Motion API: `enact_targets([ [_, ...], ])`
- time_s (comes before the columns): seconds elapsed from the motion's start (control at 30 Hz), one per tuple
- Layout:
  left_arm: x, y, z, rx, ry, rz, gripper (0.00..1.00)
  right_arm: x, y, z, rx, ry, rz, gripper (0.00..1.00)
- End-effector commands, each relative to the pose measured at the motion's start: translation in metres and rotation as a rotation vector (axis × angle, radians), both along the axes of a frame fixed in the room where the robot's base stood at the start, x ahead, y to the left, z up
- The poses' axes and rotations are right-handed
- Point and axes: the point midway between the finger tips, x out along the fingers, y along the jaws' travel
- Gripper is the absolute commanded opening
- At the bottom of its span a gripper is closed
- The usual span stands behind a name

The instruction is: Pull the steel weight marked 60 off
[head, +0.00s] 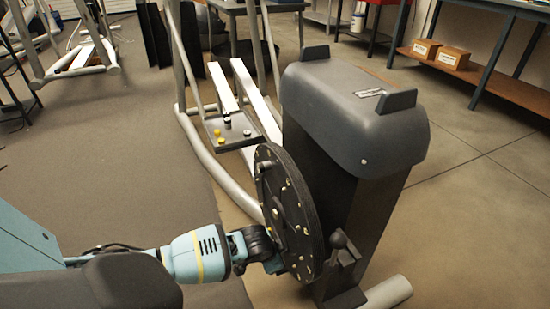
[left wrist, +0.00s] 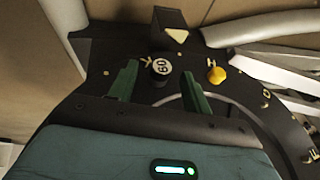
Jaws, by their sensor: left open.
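The steel weight marked 60 (left wrist: 161,66) is a short dark cylinder with a white round label, on the face of the black flywheel disc (left wrist: 245,108). The disc (head: 309,240) stands upright beside the grey machine housing in the head view. My left gripper (left wrist: 159,72) is open. Its two green fingers are on either side of the weight, with no visible contact. In the head view my left gripper (head: 272,250) is at the lower left face of the disc and hides the weight. My right gripper is in neither view.
A yellow knob (left wrist: 216,75) sits on the disc right of the weight. In the head view a small tray (head: 228,143) holds yellow and dark pieces. The machine housing (head: 350,115) and a lever (head: 338,240) flank the disc.

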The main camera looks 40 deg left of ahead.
Motion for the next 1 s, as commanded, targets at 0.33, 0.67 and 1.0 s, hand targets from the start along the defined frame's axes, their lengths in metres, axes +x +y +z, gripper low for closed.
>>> enact_targets([
  [0.33, 0.002, 0.000, -0.002, 0.000, -0.001, 0.000, 0.49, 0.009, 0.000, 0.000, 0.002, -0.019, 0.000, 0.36],
  [0.67, 0.002, 0.000, -0.002, 0.000, -0.001, 0.000, 0.06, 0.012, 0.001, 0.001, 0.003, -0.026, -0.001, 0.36],
  [1.0, 0.001, 0.000, -0.003, 0.000, 0.000, 0.000, 0.00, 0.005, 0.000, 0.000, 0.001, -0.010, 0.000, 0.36],
])
